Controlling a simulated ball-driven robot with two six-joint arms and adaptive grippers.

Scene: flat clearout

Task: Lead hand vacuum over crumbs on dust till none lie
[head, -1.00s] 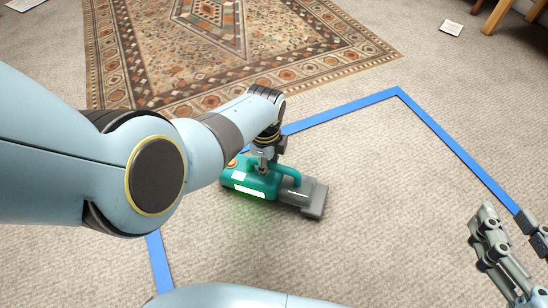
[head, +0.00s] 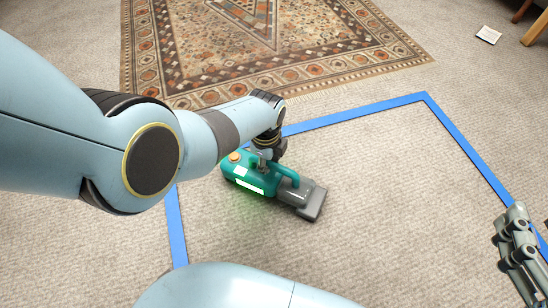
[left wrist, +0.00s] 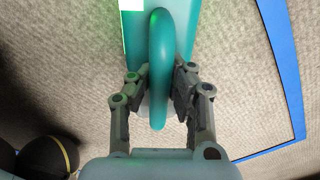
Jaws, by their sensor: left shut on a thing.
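The teal hand vacuum (head: 246,180) is low over the carpet inside the blue tape outline, its grey nozzle (head: 310,200) pointing right. A green glow shows on the carpet beside it. My left gripper (head: 268,152) is shut on its handle; in the left wrist view the fingers (left wrist: 158,90) sit on both sides of the teal handle (left wrist: 158,50). My right gripper (head: 522,250) is at the right edge, apart from everything; its fingertips are not clear. I cannot make out any crumbs or dust on the carpet.
Blue tape (head: 365,110) marks an area on the beige carpet (head: 390,190), which looks clear. A patterned rug (head: 290,75) lies beyond it. A paper card (head: 489,35) and wooden furniture legs (head: 538,28) are at the far right.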

